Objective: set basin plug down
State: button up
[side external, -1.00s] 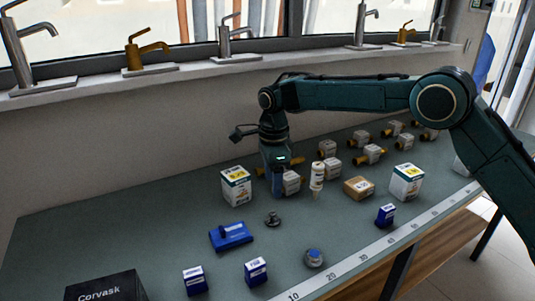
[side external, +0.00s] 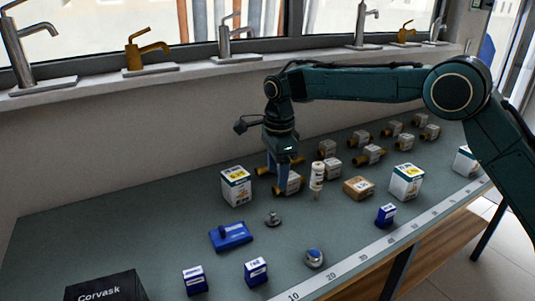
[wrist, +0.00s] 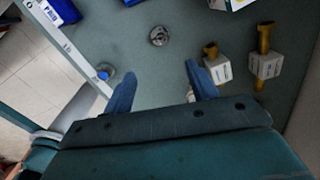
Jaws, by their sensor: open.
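The basin plug, which I take to be the small dark grey metal piece with a short stem (side external: 273,219), stands on the grey-green bench top. In the wrist view it is the round metal disc (wrist: 158,36) beyond my fingertips. My gripper (side external: 279,183) is above the bench, behind the plug in the side view. In the wrist view the two blue fingers of my gripper (wrist: 160,82) are spread wide, with only bare bench showing between them. The plug is apart from the fingers.
A blue tray-like block (side external: 230,236) lies left of the plug. A blue-topped round piece (side external: 314,258) sits near the ruler edge. A white bottle (side external: 317,180) stands close right of my gripper, with brass-ended valves behind. Bare bench surrounds the plug.

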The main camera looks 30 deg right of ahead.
jog(key=s+d+r+n+t, duration=0.1)
jog(key=s+d+r+n, duration=0.4)
jog(key=s+r, duration=0.3)
jog(key=s+d+r+n+t, duration=0.2)
jog(key=s+d+r+n, duration=0.2)
jog(key=s+d+r, duration=0.3)
jog(key=s+d+f+n+t, duration=0.1)
jog(key=s+n, duration=0.4)
jog(key=s, duration=0.6)
jog(key=s+d+f+n+t, duration=0.1)
jog(key=s+d+f+n, duration=0.2)
jog(key=s, duration=0.9)
jog(key=d+n, duration=0.1)
jog(key=n, duration=0.2)
jog(key=shift+s, duration=0.3)
